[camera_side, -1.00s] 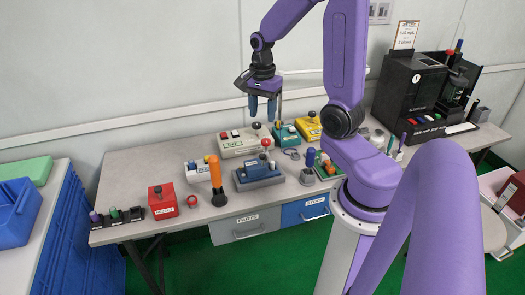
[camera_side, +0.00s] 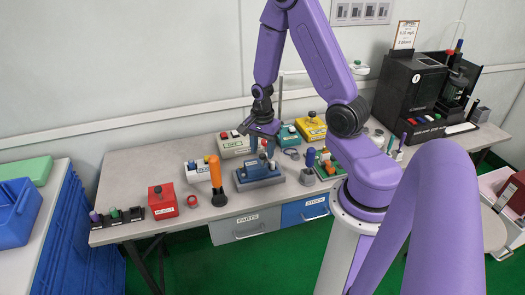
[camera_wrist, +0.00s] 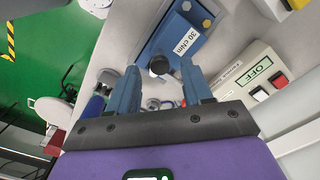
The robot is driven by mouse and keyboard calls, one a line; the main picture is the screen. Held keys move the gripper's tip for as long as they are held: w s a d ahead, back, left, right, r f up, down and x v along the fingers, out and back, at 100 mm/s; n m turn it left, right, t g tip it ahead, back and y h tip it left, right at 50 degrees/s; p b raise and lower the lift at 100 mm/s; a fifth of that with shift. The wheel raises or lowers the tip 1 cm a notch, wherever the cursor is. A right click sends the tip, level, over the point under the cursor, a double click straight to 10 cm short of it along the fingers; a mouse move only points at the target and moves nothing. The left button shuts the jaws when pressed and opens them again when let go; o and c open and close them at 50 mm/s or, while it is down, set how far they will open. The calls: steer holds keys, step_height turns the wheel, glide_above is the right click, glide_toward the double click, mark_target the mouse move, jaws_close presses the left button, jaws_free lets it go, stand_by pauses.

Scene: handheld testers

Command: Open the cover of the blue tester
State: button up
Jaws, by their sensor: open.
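The blue tester (camera_side: 258,175) stands on the table below my gripper in the side view. In the wrist view it is the blue body (camera_wrist: 160,42) with a white "30 cNm" label and bolt-like fittings. A round black knob (camera_wrist: 158,65) shows at its near end, between my fingertips in the picture; I cannot tell whether the fingers are level with it. My gripper (camera_wrist: 162,80) is open, with its two blue fingers apart and nothing held.
A cream tester (camera_side: 234,145) with an OFF label stands behind. A teal tester (camera_side: 287,136) and a yellow tester (camera_side: 311,127) stand to the back right. An orange-handled tool (camera_side: 215,172) is close on the left. A red box (camera_side: 162,201) is farther left.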

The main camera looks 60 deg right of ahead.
steer(key=shift+f, duration=0.55)
jaws_close()
